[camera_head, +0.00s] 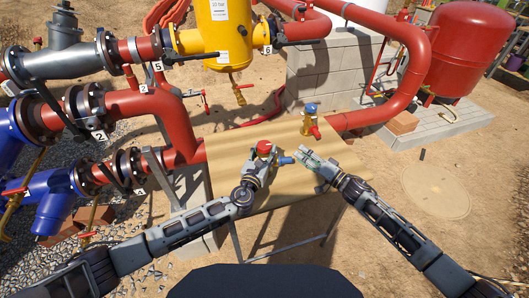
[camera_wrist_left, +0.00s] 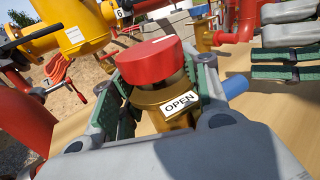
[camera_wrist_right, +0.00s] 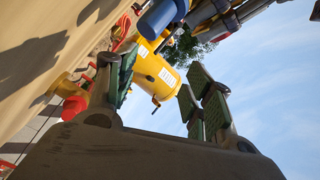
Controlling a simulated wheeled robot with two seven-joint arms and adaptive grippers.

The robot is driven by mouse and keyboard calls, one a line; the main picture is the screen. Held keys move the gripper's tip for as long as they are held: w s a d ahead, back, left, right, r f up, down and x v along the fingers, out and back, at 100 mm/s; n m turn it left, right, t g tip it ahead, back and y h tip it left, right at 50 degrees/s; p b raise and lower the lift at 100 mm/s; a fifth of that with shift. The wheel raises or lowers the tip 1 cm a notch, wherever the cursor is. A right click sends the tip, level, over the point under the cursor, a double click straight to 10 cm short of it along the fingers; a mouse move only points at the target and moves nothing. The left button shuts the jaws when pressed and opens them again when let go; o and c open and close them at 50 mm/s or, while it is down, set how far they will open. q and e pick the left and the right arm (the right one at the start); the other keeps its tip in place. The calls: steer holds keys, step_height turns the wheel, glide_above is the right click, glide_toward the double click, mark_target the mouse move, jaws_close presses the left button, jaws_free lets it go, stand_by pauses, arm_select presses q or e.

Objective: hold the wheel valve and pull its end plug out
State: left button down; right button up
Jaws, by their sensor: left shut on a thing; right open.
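The wheel valve has a red wheel (camera_head: 264,147) on a brass body (camera_wrist_left: 165,105) marked OPEN. My left gripper (camera_head: 258,165) is shut around the brass body below the wheel, with green pads on both sides in the left wrist view. The blue end plug (camera_head: 285,160) sticks out of the valve toward the right; part of it shows beside the body in the left wrist view (camera_wrist_left: 235,85). My right gripper (camera_head: 312,161) is open and empty, just right of the plug and apart from it. In the right wrist view the plug (camera_wrist_right: 160,18) lies beyond the open fingers, near the top edge.
A second valve with a blue wheel (camera_head: 311,108) and a red plug (camera_head: 315,133) stands farther back on the wooden table (camera_head: 235,150). Red pipes (camera_head: 160,105) run behind and left of the table. The table's right part is under my right arm.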

mark_target(288, 161)
steer(key=s+d+f+m+h, duration=0.1)
steer(key=m, duration=0.1)
steer(key=s+d+f+m+t+h, duration=0.1)
steer(key=m, duration=0.1)
steer(key=shift+s+f, duration=0.4)
steer(key=s+m, duration=0.2)
steer(key=s+a+f, duration=0.1)
steer(key=shift+m, duration=0.4)
steer(key=shift+s+a+m, duration=0.35)
steer(key=shift+s+m, duration=0.15)
steer(key=shift+s, duration=0.2)
steer(key=shift+w+f, duration=0.1)
steer(key=shift+x, duration=4.9)
jaws_close()
